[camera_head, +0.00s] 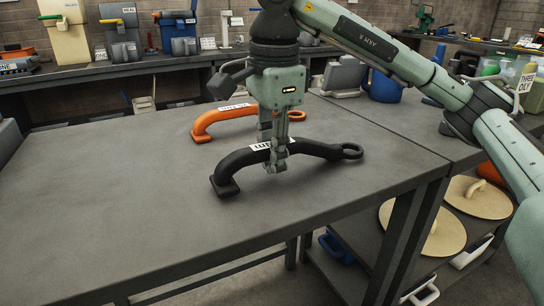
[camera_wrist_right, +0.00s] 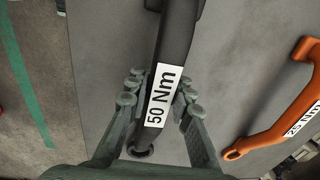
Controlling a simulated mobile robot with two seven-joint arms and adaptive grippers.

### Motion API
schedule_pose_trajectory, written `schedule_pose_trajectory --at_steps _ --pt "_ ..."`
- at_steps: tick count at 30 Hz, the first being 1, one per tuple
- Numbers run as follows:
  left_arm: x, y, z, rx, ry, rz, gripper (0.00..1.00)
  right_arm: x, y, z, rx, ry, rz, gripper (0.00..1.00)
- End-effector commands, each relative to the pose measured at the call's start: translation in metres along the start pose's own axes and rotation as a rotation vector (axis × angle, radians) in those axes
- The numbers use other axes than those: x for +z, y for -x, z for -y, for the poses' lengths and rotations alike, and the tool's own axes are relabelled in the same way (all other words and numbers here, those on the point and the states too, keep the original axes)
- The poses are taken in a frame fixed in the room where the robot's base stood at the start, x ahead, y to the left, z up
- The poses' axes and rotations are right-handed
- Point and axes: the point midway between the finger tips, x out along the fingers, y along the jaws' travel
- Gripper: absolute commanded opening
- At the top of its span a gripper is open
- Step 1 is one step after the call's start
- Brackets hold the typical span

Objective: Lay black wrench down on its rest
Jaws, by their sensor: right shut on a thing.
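The black wrench (camera_head: 319,149) is arched, with a blocky end at left and a ring end at right. It is at the front of the grey table (camera_head: 120,220), close over or touching the top; I cannot tell which. My right gripper (camera_head: 275,166) points down and is shut on its middle, by the white label. In the right wrist view the wrench (camera_wrist_right: 178,40) runs between the fingers (camera_wrist_right: 155,97), and its label reads 50 Nm. I cannot make out a separate rest for it. My left gripper is not in view.
An orange wrench (camera_head: 207,121), labelled 25 Nm in the right wrist view (camera_wrist_right: 265,137), lies just behind the black one. The table's left part is clear. A back bench (camera_head: 110,75) holds machines and tools. Beige round lids (camera_head: 478,197) are on a shelf at lower right.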

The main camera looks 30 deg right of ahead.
Motion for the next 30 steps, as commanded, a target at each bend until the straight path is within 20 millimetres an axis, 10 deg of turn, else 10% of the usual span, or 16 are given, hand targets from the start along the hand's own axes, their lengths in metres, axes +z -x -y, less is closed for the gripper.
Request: schedule_pose_trajectory --at_steps 20,21,30 --pt "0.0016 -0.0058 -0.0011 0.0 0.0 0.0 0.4 0.0002 -0.0048 -0.0001 -0.002 0.0 0.001 0.0" --pt "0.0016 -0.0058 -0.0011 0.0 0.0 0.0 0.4 0.0002 -0.0048 -0.0001 -0.002 0.0 0.001 0.2" --pt "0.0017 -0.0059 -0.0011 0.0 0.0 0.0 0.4 0.0001 -0.0053 -0.0003 -0.001 0.0 0.0 0.45"
